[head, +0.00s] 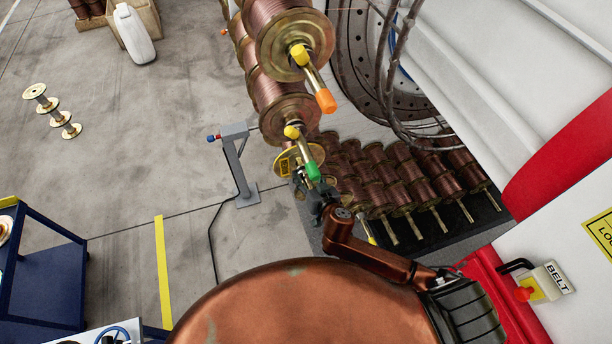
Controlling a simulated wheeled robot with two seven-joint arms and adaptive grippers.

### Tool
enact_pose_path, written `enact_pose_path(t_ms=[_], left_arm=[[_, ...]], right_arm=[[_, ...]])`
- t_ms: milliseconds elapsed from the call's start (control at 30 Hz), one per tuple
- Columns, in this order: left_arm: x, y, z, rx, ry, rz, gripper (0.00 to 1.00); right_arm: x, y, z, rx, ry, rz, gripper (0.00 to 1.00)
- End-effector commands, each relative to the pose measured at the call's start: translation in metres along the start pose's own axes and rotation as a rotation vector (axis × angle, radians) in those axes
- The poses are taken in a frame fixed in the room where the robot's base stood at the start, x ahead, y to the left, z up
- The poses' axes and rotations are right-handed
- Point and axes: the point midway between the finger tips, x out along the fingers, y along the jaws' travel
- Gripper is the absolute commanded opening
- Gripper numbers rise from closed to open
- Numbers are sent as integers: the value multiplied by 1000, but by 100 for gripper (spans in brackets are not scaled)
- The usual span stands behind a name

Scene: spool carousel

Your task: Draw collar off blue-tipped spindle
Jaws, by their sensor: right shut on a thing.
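My right gripper (306,186) reaches up from the lower right, just below the green tip (313,171) of a spindle. It is shut at the front of a lower spool with a pale flange (290,151). Its fingers and the green tip hide what it holds; a collar there is likely, but I cannot make it out. No blue spindle tip shows on the carousel. Yellow collars sit on the green-tipped spindle (291,131) and on the orange-tipped spindle (299,54) above. My left gripper is not in view.
Copper-wire spools (290,40) hang close above my gripper. A rack of spools (390,180) stands to its right. A grey stand (237,160) with a small blue-and-red end is to its left.

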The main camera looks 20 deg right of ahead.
Motion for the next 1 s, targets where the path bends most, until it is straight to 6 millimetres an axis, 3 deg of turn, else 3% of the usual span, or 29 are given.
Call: enact_pose_path(t_ms=[233, 1000], left_arm=[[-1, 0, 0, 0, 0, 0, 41], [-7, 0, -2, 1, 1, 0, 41]], right_arm=[[-4, -1, 1, 1, 1, -2, 10], [-52, -1, 18, 3, 0, -1, 10]])
